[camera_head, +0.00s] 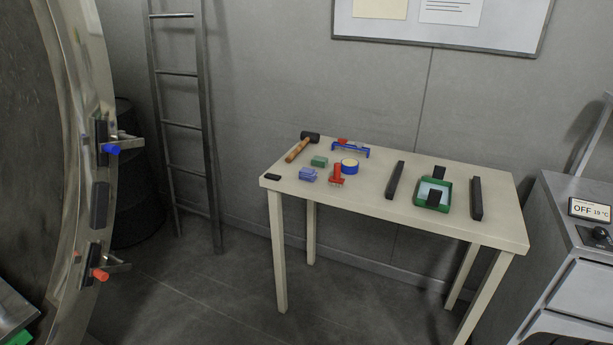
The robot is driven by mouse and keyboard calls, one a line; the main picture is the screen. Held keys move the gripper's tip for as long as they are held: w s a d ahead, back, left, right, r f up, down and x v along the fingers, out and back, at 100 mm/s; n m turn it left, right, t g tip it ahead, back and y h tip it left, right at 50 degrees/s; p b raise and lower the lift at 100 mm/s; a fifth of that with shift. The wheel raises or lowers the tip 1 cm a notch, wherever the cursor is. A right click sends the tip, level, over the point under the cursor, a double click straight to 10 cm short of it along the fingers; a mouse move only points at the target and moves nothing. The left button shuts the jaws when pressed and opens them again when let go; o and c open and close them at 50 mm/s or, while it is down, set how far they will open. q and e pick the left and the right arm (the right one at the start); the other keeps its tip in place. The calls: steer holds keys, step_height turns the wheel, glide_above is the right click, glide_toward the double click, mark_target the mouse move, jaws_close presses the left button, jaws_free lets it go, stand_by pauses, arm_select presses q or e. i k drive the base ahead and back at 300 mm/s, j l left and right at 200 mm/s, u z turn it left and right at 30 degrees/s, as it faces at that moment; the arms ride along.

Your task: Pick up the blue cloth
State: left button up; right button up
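The blue cloth (308,174) looks like a small folded bluish-purple bundle. It lies near the left end of the beige table (380,204), close to the front edge. Neither of my grippers shows in this view, and nothing is touching the cloth.
Around the cloth lie a green block (319,161), a red tool (337,175), a tape roll (349,166), a hammer (298,150), a blue-framed tool (350,149) and a small black item (272,177). Black bars flank a green tray (447,194). A ladder (181,120) stands left; a cabinet (570,260) right.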

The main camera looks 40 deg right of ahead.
mark_target(305, 174)
steer(key=u, duration=1.15)
steer(key=z, duration=2.3)
steer(key=i+j+z, duration=0.15)
steer(key=i+j, duration=0.5)
steer(key=i, duration=0.1)
